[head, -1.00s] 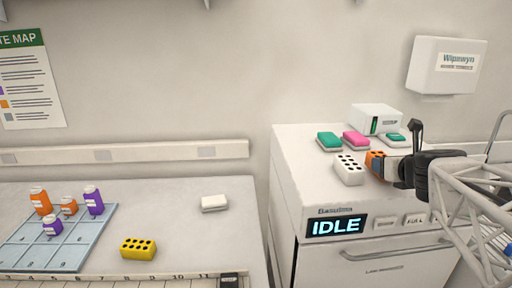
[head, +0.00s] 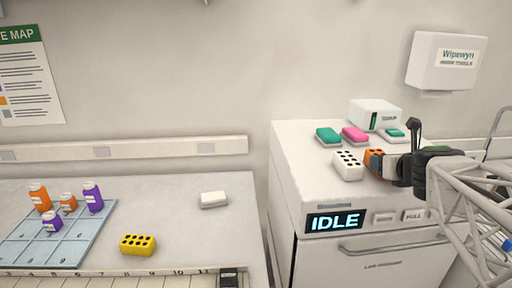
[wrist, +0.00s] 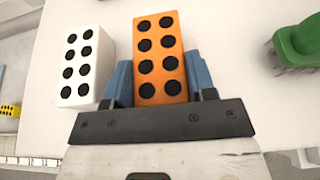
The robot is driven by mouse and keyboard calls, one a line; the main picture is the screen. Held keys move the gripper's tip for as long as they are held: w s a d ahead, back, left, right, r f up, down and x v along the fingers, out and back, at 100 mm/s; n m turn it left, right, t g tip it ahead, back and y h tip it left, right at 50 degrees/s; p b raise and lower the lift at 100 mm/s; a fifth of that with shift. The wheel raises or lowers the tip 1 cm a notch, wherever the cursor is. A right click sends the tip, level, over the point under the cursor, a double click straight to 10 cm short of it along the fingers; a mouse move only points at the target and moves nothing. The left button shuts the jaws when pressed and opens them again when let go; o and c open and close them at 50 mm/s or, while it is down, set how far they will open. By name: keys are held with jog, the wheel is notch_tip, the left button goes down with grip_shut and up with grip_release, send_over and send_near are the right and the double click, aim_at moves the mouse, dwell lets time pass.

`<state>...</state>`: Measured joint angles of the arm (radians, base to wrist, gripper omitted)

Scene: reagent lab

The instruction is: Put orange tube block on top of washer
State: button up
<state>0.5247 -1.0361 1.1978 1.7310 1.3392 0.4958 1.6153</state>
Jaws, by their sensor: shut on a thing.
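The orange tube block (head: 373,152) is over the top of the white washer (head: 318,186), beside the white tube block (head: 348,165). I cannot tell whether its underside touches the washer top. In the wrist view the orange tube block (wrist: 160,60) sits between the two blue fingers, its dark holes facing the camera. My gripper (head: 384,163) comes in from the right and is shut on the orange block. In the wrist view the white tube block (wrist: 88,65) stands just left of it, with a narrow gap.
The washer's front-left top is clear.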

jog(key=shift+f, duration=0.25)
jog(key=o, duration=1.2)
jog(key=shift+c, duration=0.2)
jog(key=shift+s, duration=0.1)
jog(key=shift+s+r, duration=0.3)
jog(key=shift+s, duration=0.35)
jog(key=v, duration=0.3)
jog(key=shift+r, duration=0.1)
jog(key=shift+s+r, duration=0.2)
jog(key=shift+r, duration=3.3)
